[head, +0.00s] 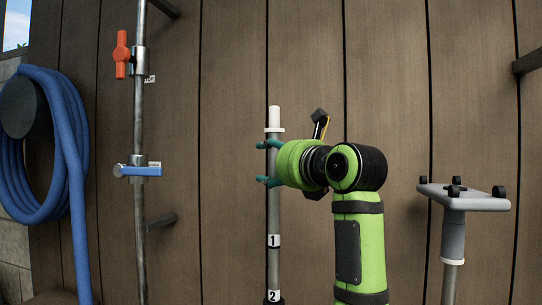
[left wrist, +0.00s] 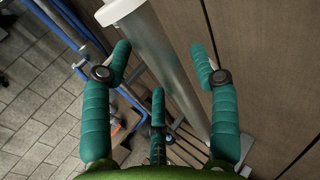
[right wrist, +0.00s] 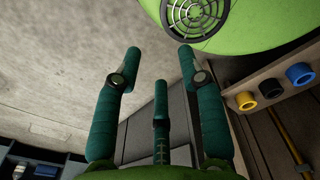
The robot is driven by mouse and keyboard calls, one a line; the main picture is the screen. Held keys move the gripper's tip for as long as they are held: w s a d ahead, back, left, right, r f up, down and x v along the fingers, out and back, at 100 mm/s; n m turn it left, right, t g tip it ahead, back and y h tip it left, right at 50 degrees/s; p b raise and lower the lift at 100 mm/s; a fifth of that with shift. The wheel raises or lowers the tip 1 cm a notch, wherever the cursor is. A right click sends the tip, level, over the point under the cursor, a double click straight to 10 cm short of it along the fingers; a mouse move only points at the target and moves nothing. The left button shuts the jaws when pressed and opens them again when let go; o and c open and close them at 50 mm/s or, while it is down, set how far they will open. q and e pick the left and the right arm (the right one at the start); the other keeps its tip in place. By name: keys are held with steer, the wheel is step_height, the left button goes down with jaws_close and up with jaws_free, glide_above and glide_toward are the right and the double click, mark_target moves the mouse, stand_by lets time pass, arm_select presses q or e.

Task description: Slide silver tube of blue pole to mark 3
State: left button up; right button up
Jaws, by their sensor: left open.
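A slim upright grey pole with a white cap and collar (head: 274,118) stands at the centre of the head view. A silver tube (head: 273,210) shows below the collar, above labels 1 (head: 274,241) and 2 (head: 273,296). No blue shows on this pole, and label 3 is not in view. My left gripper (head: 260,163) is open at the tube's upper part, fingers one above the other. In the left wrist view the silver tube (left wrist: 172,65) runs between the spread fingers; I cannot tell whether they touch it. My right gripper (right wrist: 160,51) is open and empty.
A metal pipe with a red-handled valve (head: 122,54) and a blue-handled valve (head: 137,170) stands left. A blue hose (head: 70,150) hangs further left. A grey platform on a post (head: 464,199) stands right. The plank wall (head: 390,60) is close behind.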

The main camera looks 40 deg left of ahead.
arm_select(q)
steer(key=shift+w+a, duration=0.25)
steer(key=shift+a, duration=0.15)
jaws_close()
steer(key=shift+r, duration=0.1)
step_height(320, 180, up, 12)
steer(key=p, duration=0.8)
steer(key=shift+p, duration=0.3)
steer(key=shift+r, duration=0.1)
arm_select(e)
step_height(320, 180, up, 9)
steer(key=w, duration=0.3)
